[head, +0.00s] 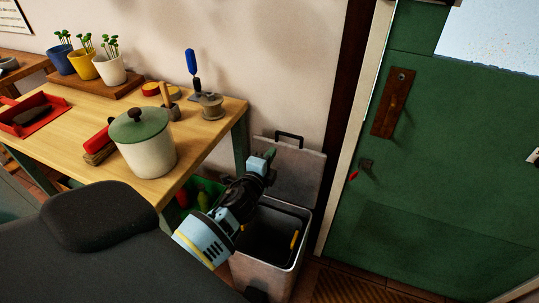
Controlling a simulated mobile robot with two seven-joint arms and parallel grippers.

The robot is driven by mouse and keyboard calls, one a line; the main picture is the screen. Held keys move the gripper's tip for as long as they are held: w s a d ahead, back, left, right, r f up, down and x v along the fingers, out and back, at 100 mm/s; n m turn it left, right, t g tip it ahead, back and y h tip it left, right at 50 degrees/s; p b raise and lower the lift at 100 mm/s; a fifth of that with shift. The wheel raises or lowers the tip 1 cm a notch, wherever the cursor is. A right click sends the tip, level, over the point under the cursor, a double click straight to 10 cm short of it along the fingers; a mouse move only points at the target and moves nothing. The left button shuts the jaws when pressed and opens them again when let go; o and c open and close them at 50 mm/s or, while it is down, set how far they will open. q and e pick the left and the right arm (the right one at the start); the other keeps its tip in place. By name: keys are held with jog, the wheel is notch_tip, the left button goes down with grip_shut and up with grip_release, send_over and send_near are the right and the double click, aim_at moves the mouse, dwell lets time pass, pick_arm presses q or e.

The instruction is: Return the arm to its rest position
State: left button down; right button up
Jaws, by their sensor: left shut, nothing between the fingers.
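My left arm reaches up from the lower middle, in pale blue and black. My left gripper (269,155) is at its far end, shut and empty. It is in front of the raised lid (300,172) of a grey metal bin (262,274), above the bin's back part in the picture. I cannot tell how far it is from the lid. My right gripper is not in view.
The open bin holds a yellow item (294,240). A wooden table (205,137) at left carries a lidded pot (147,150), a red tray (50,121), plant pots and a blue-handled tool (192,66). A green door (450,170) stands at right. Floor shows by the doormat (350,290).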

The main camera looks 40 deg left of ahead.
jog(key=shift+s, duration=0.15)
pick_arm(q)
jog(key=s+d+f+n+g+h+p, duration=0.2)
jog(key=s+d+f+n, duration=0.15)
jog(key=s+f, duration=0.45)
jog(key=s+d+f+n+g+h+p, duration=0.1)
jog(key=s+d+f+n+g+p, duration=0.2)
jog(key=s, duration=0.8)
jog(key=s+d+f+n+g+h+p, duration=0.1)
jog(key=s+d+n, duration=0.2)
jog(key=s, duration=0.7)
jog(key=s+d+f+n+g+h, duration=0.1)
jog(key=s+d+n, duration=0.3)
jog(key=s, duration=0.7)
jog(key=shift+s+d+f+g+h+p, duration=0.25)
jog(key=shift+d+g+h+p, duration=0.25)
jog(key=shift+d, duration=0.35)
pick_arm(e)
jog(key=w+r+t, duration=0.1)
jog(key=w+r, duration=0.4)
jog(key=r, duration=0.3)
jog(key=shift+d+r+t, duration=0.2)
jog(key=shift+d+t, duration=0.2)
